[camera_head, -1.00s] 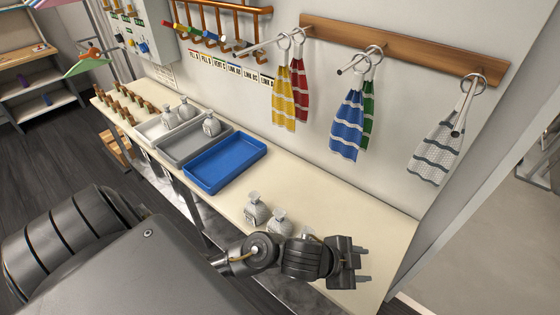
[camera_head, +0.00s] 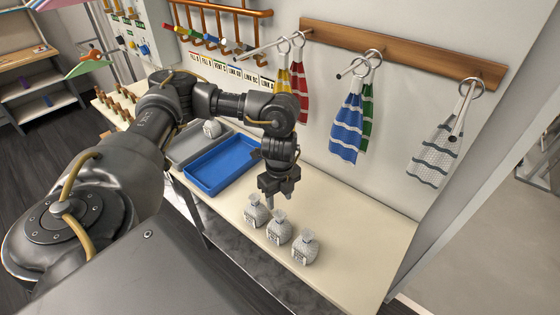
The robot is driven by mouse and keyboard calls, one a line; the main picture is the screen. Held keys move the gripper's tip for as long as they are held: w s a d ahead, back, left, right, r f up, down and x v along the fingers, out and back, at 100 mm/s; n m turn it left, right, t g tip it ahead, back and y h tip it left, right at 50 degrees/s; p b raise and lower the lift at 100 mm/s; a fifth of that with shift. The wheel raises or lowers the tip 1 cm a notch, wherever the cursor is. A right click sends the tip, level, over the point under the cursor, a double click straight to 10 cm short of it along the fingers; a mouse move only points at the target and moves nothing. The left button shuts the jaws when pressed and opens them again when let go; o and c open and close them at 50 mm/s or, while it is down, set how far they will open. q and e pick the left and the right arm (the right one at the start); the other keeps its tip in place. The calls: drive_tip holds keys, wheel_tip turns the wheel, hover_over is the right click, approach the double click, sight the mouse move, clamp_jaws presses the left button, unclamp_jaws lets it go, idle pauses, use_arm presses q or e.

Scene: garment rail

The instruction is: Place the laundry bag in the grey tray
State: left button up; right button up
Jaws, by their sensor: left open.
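Several grey-white laundry bags with tied necks and small labels show in the head view. Three stand in a row on the bench: a left bag (camera_head: 255,212), a middle bag (camera_head: 279,234) and a right bag (camera_head: 305,248). Another bag (camera_head: 211,129) stands at the back of the grey tray (camera_head: 186,160), which my left arm partly covers. My left gripper (camera_head: 279,198) is open, points down and appears above and behind the left and middle bags. It holds nothing that I can see. My right gripper is not in view.
A blue tray (camera_head: 222,166), empty where visible, lies right of the grey tray. Striped towels, such as a blue one (camera_head: 346,128), hang from a wooden wall rail (camera_head: 400,52). The bench (camera_head: 350,230) is clear right of the bags.

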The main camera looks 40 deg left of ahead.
sight(280, 215)
use_arm(q)
drive_tip(key=shift+f, duration=3.1)
drive_tip(key=shift+f+p, duration=0.35)
drive_tip(key=shift+f, duration=2)
drive_tip(key=shift+c, duration=0.5)
clamp_jaws()
